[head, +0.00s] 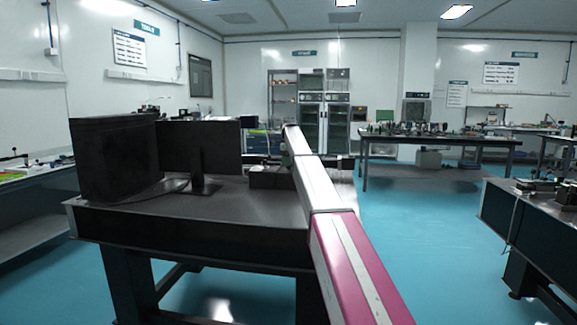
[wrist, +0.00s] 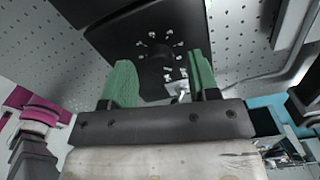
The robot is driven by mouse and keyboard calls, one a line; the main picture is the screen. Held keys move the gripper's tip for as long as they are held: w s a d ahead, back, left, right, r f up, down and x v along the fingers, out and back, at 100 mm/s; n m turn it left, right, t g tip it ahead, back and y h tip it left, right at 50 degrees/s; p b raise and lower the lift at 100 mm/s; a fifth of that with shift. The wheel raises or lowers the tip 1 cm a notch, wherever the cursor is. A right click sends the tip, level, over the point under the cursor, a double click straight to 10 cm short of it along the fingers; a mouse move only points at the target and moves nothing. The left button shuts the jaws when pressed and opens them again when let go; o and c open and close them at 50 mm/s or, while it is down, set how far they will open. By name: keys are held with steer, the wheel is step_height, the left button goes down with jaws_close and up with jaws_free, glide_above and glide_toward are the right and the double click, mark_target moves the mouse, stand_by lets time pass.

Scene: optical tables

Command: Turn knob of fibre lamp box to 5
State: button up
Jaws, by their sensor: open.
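The fibre lamp box (wrist: 188,28) shows in the wrist view as a dark panel in front of my gripper. A dark knob (wrist: 160,50) sits on it inside a ring of white dial marks. The numbers and the knob's setting are too small to read. My gripper (wrist: 160,70) is open, its two green fingers apart at the left and right of the dial's lower part. Nothing is clearly held between them, and I cannot tell whether either finger touches the box. In the head view a small dark box (head: 264,176) stands beside my arm, which hides my gripper there.
The perforated table top (wrist: 245,35) surrounds the box, with a grey cable (wrist: 258,78) at the right. In the head view a black monitor (head: 205,150) and a large black case (head: 115,160) stand left on the dark table (head: 215,212). Blue floor (head: 430,235) is open at the right.

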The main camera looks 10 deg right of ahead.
step_height(320, 180, up, 9)
stand_by(0.3)
